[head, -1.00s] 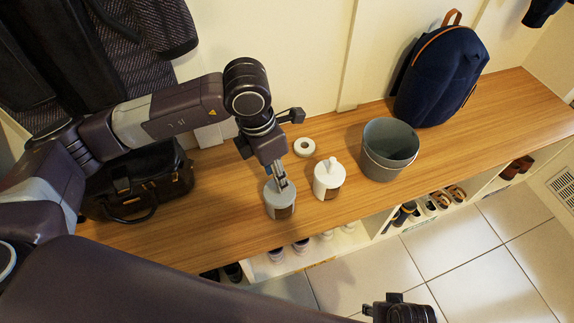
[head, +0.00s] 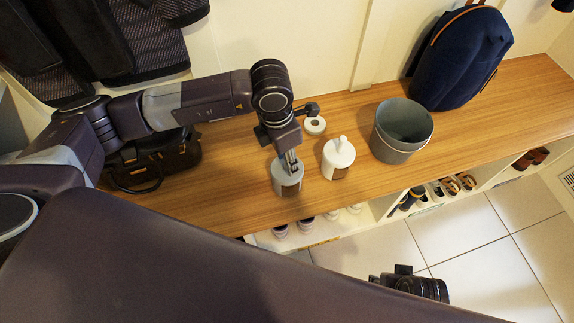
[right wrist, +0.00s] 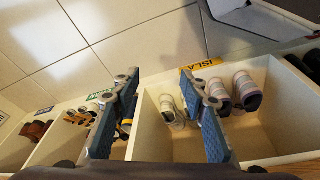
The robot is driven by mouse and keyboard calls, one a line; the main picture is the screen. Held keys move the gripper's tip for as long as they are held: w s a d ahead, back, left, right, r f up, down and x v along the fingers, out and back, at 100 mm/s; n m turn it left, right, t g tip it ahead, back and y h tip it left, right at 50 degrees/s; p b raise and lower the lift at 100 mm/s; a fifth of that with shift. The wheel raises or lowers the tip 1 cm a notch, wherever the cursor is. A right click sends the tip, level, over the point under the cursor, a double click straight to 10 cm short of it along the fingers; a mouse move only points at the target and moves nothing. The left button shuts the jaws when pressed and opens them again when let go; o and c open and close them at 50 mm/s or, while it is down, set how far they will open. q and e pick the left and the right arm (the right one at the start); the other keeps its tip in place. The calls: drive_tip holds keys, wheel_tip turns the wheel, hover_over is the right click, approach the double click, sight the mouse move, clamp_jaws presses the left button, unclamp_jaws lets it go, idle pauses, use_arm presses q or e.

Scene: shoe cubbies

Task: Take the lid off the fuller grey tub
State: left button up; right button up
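A grey tub (head: 288,187) with a brown patch on its front stands upright on the wooden bench. Its grey lid (head: 279,172) is on it. My left gripper (head: 291,166) points down at the lid's middle, its fingers close together. The fingers hide any knob there, so their grip is unclear. A white tub (head: 337,161) with a knobbed white lid and a brown patch stands just to the right. No second grey tub is seen. My right gripper (right wrist: 157,78) is open and empty in the right wrist view, above the cubbies in front of the bench.
A white ring (head: 315,125) lies behind the tubs. A grey bucket (head: 402,130) and a navy backpack (head: 462,58) stand to the right, a dark bag (head: 155,160) to the left. Shoes (right wrist: 245,92) fill cubbies below. The bench front (head: 240,212) is clear.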

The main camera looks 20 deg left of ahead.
use_arm(q)
clamp_jaws()
drive_tip(key=shift+r, duration=0.1)
